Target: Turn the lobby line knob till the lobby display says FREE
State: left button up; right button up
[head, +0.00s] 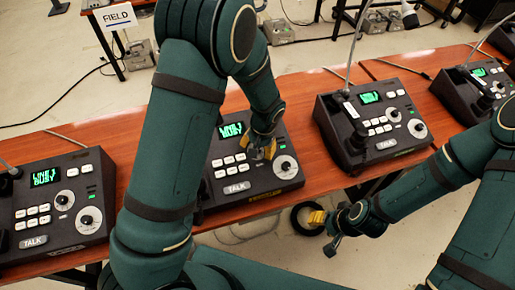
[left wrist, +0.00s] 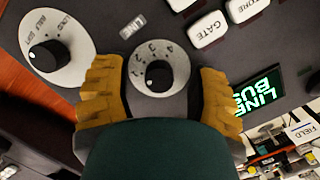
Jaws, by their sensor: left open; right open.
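My left gripper (head: 262,150) is open over a dark desk phone console (head: 213,190) in the head view. In the left wrist view its yellow fingers (left wrist: 160,85) stand either side of a small black knob (left wrist: 157,75) on a numbered grey dial, with gaps to the knob. A second black knob (left wrist: 46,57) on a larger white dial sits to the left. No lobby label is legible. My right gripper (head: 325,219) is open and empty, off the table's front edge.
Similar consoles stand along the wooden table (head: 135,140): one at left (head: 60,200), one right of the middle (head: 365,148), one far right (head: 462,103). Thin upright microphone stalks rise from some. A FIELD sign (head: 117,17) stands behind.

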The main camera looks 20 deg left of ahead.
pick_arm(q)
jog(key=shift+f, duration=0.15)
grip_shut()
jog(key=shift+m, duration=0.3)
jog(key=m, duration=0.3)
jog(key=shift+s+y, duration=0.1)
jog(key=shift+y, duration=0.2)
jog(key=shift+m+y, duration=0.4)
jog(key=shift+m, duration=1.6)
jog(key=shift+a, duration=0.1)
